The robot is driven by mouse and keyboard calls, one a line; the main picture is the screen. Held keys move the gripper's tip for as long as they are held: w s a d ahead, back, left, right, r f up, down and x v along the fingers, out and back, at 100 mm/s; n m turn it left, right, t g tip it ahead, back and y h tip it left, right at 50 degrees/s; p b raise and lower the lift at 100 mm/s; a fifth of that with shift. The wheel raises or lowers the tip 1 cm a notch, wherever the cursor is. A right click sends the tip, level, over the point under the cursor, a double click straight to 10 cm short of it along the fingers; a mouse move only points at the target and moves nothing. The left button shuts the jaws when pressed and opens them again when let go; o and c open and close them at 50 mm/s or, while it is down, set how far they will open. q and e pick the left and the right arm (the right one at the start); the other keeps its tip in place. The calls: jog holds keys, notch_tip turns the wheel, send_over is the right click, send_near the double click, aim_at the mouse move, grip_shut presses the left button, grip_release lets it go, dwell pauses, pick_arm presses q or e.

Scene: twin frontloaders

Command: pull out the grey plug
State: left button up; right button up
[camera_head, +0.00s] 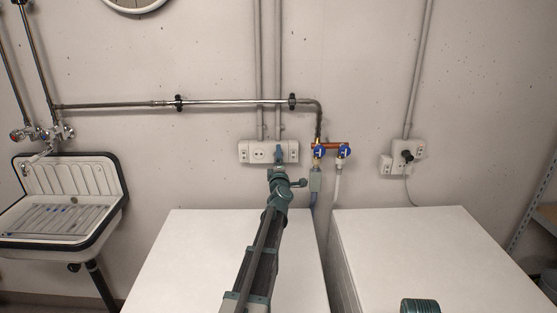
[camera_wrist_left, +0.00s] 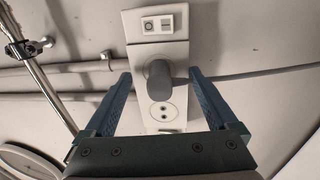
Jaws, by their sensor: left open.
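The grey plug (camera_wrist_left: 159,82) sits in a white wall socket strip (camera_head: 250,152), and its grey cord runs to the right in the left wrist view. The strip also shows in the left wrist view (camera_wrist_left: 157,50), with an empty round socket beside the plug. My right gripper is not in view.
Two white machine tops, left (camera_head: 190,245) and right (camera_head: 420,240), stand below the sockets. Blue-handled valves (camera_head: 331,151) are close right of my left gripper. A dark plug (camera_head: 407,156) is in another wall socket. A sink (camera_head: 65,205) is at left.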

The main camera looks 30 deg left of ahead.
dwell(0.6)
pick_arm(q)
grip_shut()
dwell(0.3)
jog(key=shift+s, duration=0.1)
jog(key=shift+b+v, duration=0.35)
jog(key=shift+v, duration=2.6)
jog(key=shift+f, duration=0.1)
